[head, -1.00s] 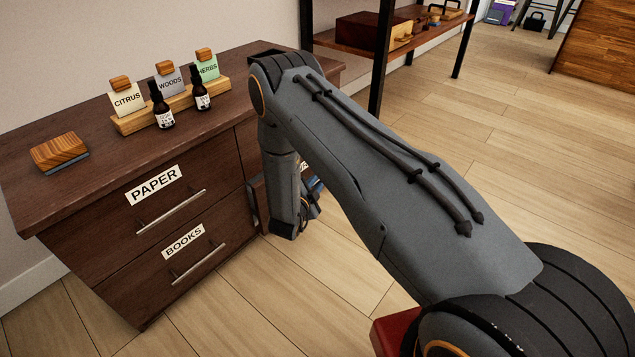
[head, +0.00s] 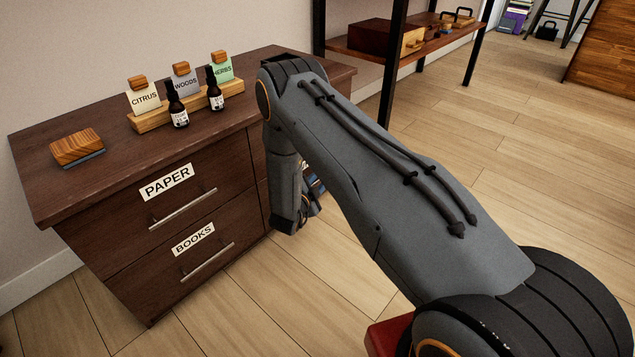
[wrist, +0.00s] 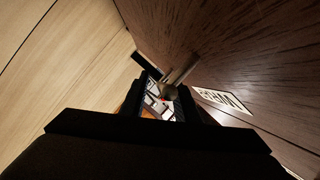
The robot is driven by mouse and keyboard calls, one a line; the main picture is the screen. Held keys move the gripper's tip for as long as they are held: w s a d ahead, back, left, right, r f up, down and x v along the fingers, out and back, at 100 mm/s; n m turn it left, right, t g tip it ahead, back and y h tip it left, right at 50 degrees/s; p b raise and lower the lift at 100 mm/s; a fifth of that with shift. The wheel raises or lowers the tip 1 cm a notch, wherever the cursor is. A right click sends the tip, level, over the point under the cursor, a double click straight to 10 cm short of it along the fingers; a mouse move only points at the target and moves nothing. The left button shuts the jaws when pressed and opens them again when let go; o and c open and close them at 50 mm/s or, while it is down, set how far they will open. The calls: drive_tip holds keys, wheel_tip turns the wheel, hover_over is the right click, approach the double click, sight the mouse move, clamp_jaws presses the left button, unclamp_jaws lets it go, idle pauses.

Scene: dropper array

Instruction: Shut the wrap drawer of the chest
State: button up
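The dark brown chest (head: 110,155) stands on the left in the head view. Its left column has the PAPER drawer (head: 215,170) above the BOOKS drawer (head: 160,275), both flush. The right column is mostly hidden behind my arm, so I cannot tell there how far the wrap drawer stands out. In the wrist view, a brown wooden front (wrist: 215,50) with a pale label (wrist: 222,101), too skewed to read surely, is close on the right, with a bar handle (wrist: 181,70) beside it.
On the chest top are a wooden block (head: 77,147) and a rack (head: 152,122) with CITRUS, WOODS and HERBS cards and two dark bottles (head: 177,108). A metal-framed shelf (head: 425,45) stands behind right. Wooden floor (head: 480,150) to the right is open.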

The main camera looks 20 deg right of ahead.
drive_tip(key=p+v, duration=0.3)
drive_tip(key=v, duration=0.4)
drive_tip(key=shift+s+a+p, duration=0.15)
drive_tip(key=shift+s+p, duration=0.15)
drive_tip(key=shift+s, duration=0.05)
drive_tip(key=shift+r, duration=0.1)
